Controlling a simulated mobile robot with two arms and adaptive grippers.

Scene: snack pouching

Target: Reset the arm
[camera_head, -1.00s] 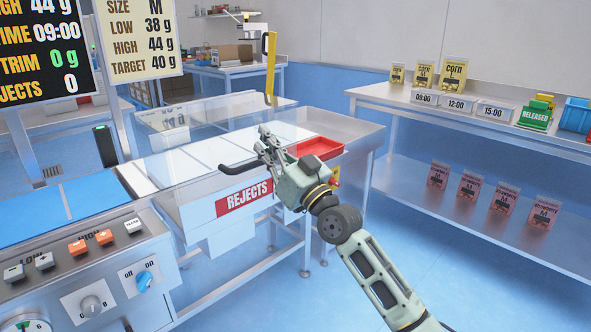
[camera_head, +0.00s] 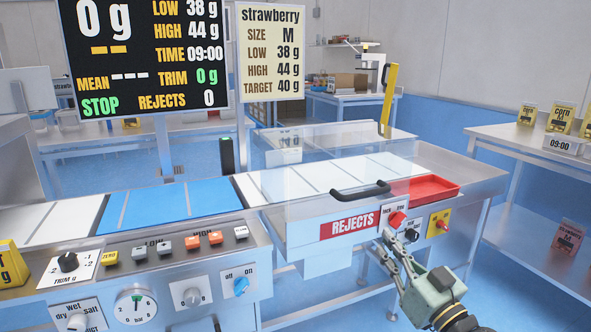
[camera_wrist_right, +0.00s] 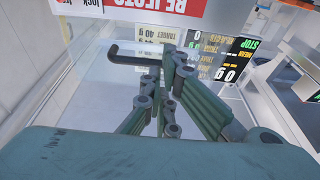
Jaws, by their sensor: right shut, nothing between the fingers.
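My right gripper (camera_head: 390,238) is at the lower right of the head view, in front of the rejects station below its red tray. Its fingers are together with nothing between them. In the right wrist view its fingers (camera_wrist_right: 168,95) point toward the clear cover and black handle. The red REJECTS sign (camera_head: 349,225) is just left of the gripper in the head view. A red knob (camera_head: 397,219) lies just above the fingertips; whether they touch it I cannot tell. My left gripper is not in view.
A black handle (camera_head: 361,190) sticks out from the clear cover. The red tray (camera_head: 428,188) sits on the station's top. A control panel with knobs and buttons (camera_head: 160,270) is at the lower left. A steel shelf table (camera_head: 520,145) stands at the right; blue floor lies between.

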